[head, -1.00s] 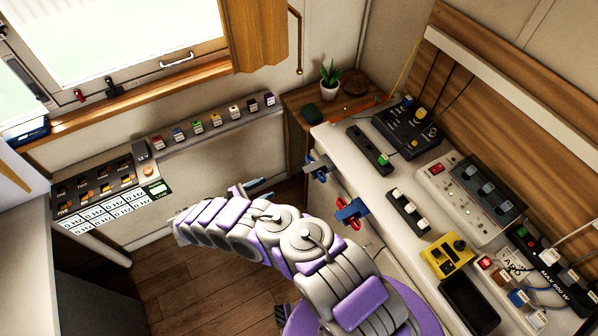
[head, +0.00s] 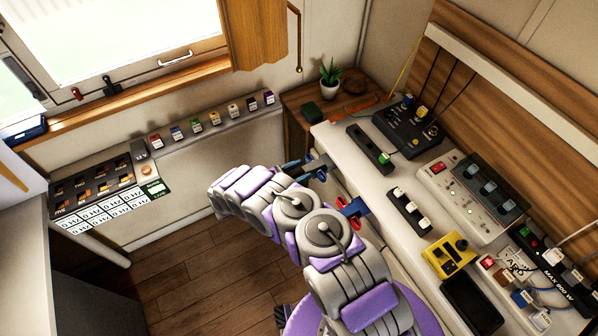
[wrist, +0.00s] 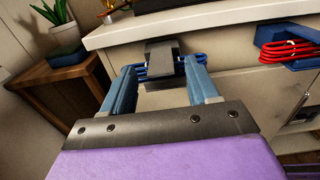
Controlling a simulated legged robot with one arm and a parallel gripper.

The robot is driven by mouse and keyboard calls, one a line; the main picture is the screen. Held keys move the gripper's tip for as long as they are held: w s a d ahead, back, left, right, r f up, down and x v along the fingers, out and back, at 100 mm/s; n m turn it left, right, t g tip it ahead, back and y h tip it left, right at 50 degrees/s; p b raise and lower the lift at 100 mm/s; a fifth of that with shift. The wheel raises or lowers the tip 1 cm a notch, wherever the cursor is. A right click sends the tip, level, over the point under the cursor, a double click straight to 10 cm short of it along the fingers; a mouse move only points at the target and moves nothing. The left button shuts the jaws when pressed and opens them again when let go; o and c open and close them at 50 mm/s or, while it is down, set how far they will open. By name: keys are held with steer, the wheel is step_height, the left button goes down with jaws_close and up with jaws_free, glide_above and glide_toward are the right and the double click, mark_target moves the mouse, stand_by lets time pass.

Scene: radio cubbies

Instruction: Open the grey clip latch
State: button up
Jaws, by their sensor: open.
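The grey clip latch (wrist: 162,50) is on the front of the white counter, just below its top edge, with blue wire loops at its sides. In the wrist view it lies ahead between the two blue fingers of my gripper (wrist: 163,72). The fingers are spread apart with nothing held. Whether they touch the loops I cannot tell. In the head view the latch (head: 319,164) shows just beyond my gripper (head: 296,166), which is partly hidden by my arm.
A blue clip latch with red loops (wrist: 288,46) is farther right on the same front. A wooden cabinet (wrist: 64,95) with a potted plant (head: 330,82) stands to the left. Radio gear covers the counter top (head: 372,190). The wooden floor (head: 190,275) is clear.

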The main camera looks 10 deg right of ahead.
steer(key=shift+c, duration=0.2)
jaws_close()
stand_by(0.4)
